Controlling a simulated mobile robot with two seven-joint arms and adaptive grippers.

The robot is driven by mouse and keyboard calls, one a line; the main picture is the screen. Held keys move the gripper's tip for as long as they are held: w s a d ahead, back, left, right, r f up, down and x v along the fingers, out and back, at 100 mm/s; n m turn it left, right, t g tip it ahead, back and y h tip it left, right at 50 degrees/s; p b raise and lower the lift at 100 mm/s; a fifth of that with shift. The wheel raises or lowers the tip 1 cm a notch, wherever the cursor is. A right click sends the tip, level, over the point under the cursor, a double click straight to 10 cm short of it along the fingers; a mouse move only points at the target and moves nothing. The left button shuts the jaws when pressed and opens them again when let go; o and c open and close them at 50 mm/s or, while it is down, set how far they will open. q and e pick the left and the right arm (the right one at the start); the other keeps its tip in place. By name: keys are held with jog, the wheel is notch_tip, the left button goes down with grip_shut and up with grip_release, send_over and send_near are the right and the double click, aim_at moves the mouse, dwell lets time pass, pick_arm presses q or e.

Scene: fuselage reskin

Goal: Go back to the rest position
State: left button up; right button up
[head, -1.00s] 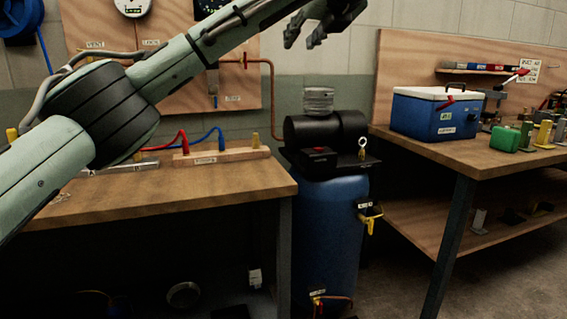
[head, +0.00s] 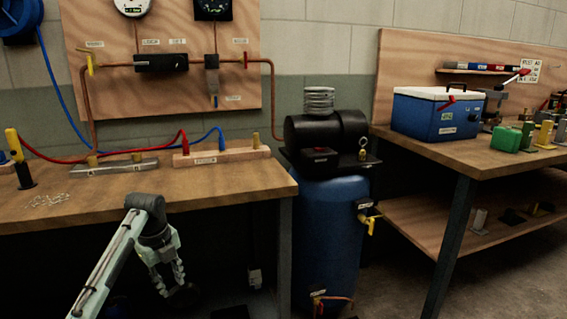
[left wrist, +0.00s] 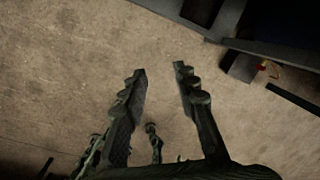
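My left gripper (head: 173,284) hangs low in front of the left workbench (head: 225,185), below its top, with the fingers pointing down. In the left wrist view the same gripper (left wrist: 160,70) has its two dark fingers spread apart. Nothing is between them, only bare concrete floor beyond. My right gripper does not show clearly in either view.
A blue tank (head: 325,235) with a black compressor stands right of the bench. Red and blue cables lie on the left bench.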

pick_arm(q)
jog(key=s+a+f+n+g, duration=0.1)
jog(key=s+a+f, duration=0.4)
jog(key=f, duration=0.1)
jog(key=w+a+r+n+t+y, duration=0.2)
jog(key=w+a+r+n+t, duration=0.25)
jog(key=w+n, duration=0.55)
jog(key=w+a+r+n+t+y, duration=0.25)
jog(key=w+r+n+t, duration=0.3)
jog(key=n, duration=0.75)
jog(key=s+d+f+g+h, duration=0.1)
jog(key=s+d+f+g, duration=0.15)
jog(key=s+f, duration=0.85)
jog(key=s+d+f+g+h, duration=0.1)
jog(key=s+d+f, duration=0.2)
jog(key=s+f, duration=0.85)
jog(key=s+d+f+g, duration=0.2)
jog(key=s+d+f, duration=0.1)
jog(key=s+f, duration=0.6)
jog(key=s+d+f+g+h, duration=0.1)
jog(key=s+d+f+g, duration=0.2)
jog(key=s+f, duration=0.6)
jog(key=s, duration=0.8)
jog(key=shift+d+f+m, duration=0.15)
jog(key=shift+f+m, duration=0.1)
jog(key=shift+m, duration=0.05)
